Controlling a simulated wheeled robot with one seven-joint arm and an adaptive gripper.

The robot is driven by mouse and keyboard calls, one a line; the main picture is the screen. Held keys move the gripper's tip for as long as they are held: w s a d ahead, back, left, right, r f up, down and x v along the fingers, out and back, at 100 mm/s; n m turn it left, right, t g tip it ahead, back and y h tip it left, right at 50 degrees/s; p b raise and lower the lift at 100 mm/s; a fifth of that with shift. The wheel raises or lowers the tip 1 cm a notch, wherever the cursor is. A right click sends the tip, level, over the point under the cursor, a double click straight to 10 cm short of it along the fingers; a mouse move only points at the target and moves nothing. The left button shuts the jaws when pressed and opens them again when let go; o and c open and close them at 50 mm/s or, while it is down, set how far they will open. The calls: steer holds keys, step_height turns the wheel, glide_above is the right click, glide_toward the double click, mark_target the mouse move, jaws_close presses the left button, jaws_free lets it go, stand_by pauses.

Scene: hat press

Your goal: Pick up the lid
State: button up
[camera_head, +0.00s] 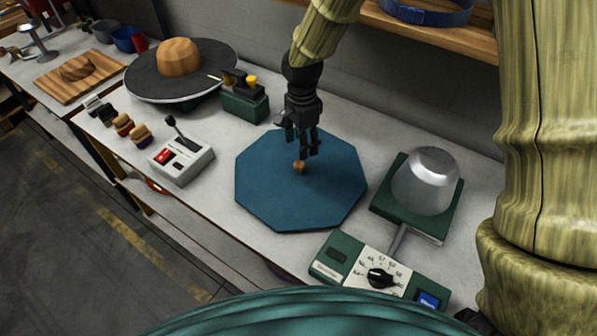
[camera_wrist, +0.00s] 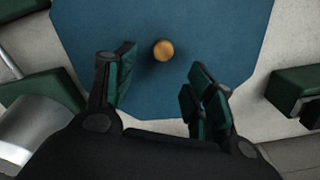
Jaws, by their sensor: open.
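The lid (camera_head: 280,200) is a flat blue octagonal panel lying on the light worktop in the middle of the head view. A small round wooden knob (camera_head: 299,167) stands near its middle. My gripper (camera_head: 302,145) points down over the lid, open and empty, with its fingertips close to the knob. In the wrist view the knob (camera_wrist: 163,50) shows a little beyond the gap between the two spread fingers (camera_wrist: 163,78), over the blue lid (camera_wrist: 215,30). I cannot tell the exact height of the fingertips above the knob.
Right of the lid stands a green device with a metal dome (camera_head: 424,180) and a dial panel (camera_head: 376,274). To the left are a white switch box (camera_head: 181,162), a green block (camera_head: 245,105) and a wide grey hat-shaped form (camera_head: 150,78). A wooden shelf (camera_head: 440,35) is behind.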

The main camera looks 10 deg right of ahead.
mark_target(299, 164)
steer(key=shift+s+f, duration=0.15)
steer(key=shift+f, duration=0.25)
steer(key=f, duration=0.1)
steer(key=f+p, duration=0.1)
steer(key=f, duration=0.1)
steer(key=shift+w+a, duration=0.15)
steer(key=shift+w, duration=0.05)
steer(key=shift+s+f, duration=0.1)
steer(key=shift+f, duration=0.4)
steer(key=shift+a+f+p, duration=0.1)
steer(key=shift+f+p, duration=1)
steer(key=shift+f, duration=0.2)
steer(key=shift+w+f+p, duration=0.2)
steer(key=shift+f+p, duration=0.25)
steer(key=shift+f, duration=0.9)
steer(key=shift+c, duration=0.3)
jaws_close()
steer(key=shift+r, duration=0.15)
